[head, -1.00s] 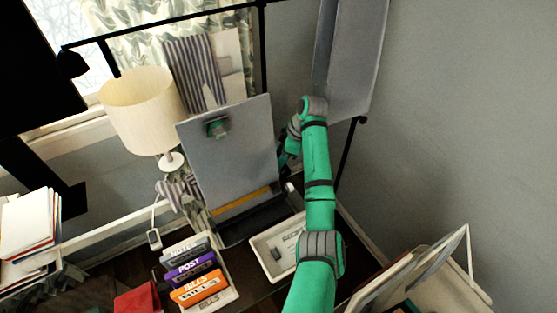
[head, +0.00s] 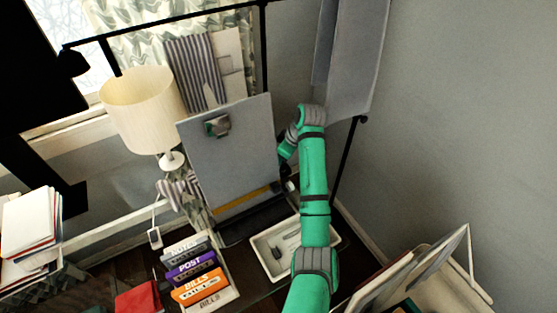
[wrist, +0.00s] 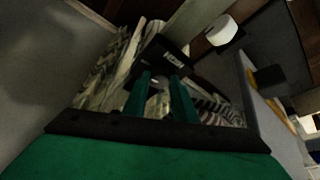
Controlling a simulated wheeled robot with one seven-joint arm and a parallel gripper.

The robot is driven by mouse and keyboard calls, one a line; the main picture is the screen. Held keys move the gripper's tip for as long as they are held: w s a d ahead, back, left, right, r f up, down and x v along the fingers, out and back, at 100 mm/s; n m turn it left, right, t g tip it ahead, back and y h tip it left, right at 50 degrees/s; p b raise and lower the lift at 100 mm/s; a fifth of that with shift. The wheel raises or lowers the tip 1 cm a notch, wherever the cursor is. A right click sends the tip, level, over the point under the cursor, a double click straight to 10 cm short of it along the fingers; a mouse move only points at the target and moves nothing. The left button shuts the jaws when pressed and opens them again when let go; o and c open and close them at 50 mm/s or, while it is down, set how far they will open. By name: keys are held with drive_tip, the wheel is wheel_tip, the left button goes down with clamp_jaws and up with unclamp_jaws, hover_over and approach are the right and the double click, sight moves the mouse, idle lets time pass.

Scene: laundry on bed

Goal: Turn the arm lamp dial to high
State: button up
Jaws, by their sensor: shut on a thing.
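In the wrist view, my gripper (wrist: 160,98) has its two green fingers closed around a small pale dial (wrist: 156,83). The fingers cover most of the dial, and its pointer position cannot be read. A black box (wrist: 158,52) with white lettering, too small to read surely, sits just beyond the fingertips. In the head view my green arm reaches behind the right edge of a grey upright board, which hides my fingers and the dial. A black lamp arm (head: 175,28) runs across the top left to a dark lamp head (head: 72,64).
The grey board (head: 230,155) stands close left of my wrist. A cream shaded lamp (head: 142,110) is farther left. A white tray (head: 262,262) lies beside my forearm, with labelled boxes (head: 200,285) to its left. A grey hanging panel (head: 352,60) and the wall are to the right.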

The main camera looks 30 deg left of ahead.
drive_tip(key=shift+s, duration=0.1)
drive_tip(key=o, duration=1)
drive_tip(key=shift+a, duration=0.1)
drive_tip(key=shift+o, duration=0.2)
drive_tip(key=v, duration=1)
drive_tip(key=shift+d+r, duration=0.25)
drive_tip(key=shift+r, duration=0.1)
drive_tip(key=shift+w, duration=0.2)
